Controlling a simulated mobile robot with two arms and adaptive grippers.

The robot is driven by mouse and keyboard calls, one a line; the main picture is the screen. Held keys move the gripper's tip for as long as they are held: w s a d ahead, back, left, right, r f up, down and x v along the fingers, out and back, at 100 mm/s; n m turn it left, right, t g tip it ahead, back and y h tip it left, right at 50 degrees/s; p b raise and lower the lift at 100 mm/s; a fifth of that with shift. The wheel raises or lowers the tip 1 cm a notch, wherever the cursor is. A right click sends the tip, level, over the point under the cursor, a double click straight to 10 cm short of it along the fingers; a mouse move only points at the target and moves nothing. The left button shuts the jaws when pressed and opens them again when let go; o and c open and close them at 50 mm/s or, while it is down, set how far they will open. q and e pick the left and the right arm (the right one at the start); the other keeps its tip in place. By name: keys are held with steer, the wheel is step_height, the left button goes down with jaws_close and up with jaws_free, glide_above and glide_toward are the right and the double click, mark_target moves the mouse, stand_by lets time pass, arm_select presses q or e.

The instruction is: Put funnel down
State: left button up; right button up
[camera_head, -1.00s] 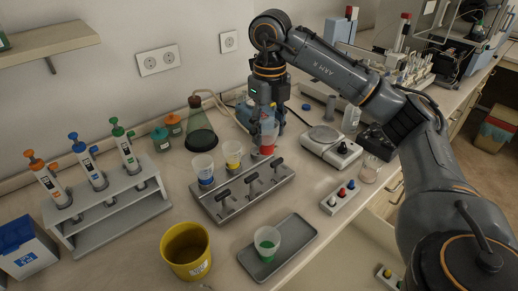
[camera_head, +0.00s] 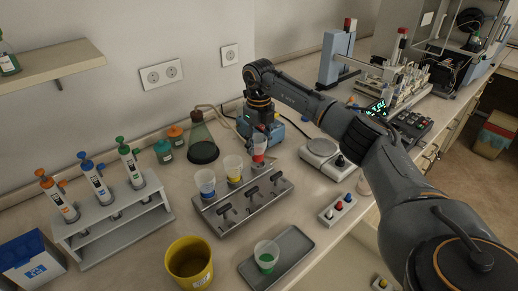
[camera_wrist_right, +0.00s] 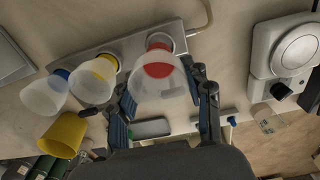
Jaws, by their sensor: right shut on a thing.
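The funnel with the red base (camera_head: 258,147) stands upright at the right end of the grey funnel rack (camera_head: 222,222). My right gripper (camera_head: 262,135) is shut on this funnel, seen from behind and above. In the right wrist view, the red funnel (camera_wrist_right: 158,78) sits between the two fingers (camera_wrist_right: 168,98), at the last round place of the rack (camera_wrist_right: 122,52). Whether its base is fully seated is hard to tell. A blue-based funnel (camera_head: 205,183) and a yellow-based funnel (camera_head: 233,168) stand beside it in the rack. My left gripper is not in view.
A grey tray (camera_head: 290,240) with a green-bottomed cup (camera_head: 266,256) lies in front. A yellow bucket (camera_head: 189,262) stands to its left. A green flask (camera_head: 201,145) is behind the rack. A scale (camera_head: 322,152) and button box (camera_head: 337,209) are at right.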

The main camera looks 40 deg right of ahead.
mark_target(259, 151)
step_height(259, 151, down, 3)
steer(key=shift+d+p, duration=0.1)
steer(key=shift+p, duration=0.8)
steer(key=shift+w+f, duration=0.1)
steer(key=shift+f, duration=0.15)
steer(key=shift+f, duration=0.2)
steer(key=o, duration=1.1)
steer(key=shift+r, duration=0.1)
steer(key=shift+o, duration=0.2)
steer(key=shift+r, duration=0.25)
step_height(259, 151, up, 12)
steer(key=b, duration=0.3)
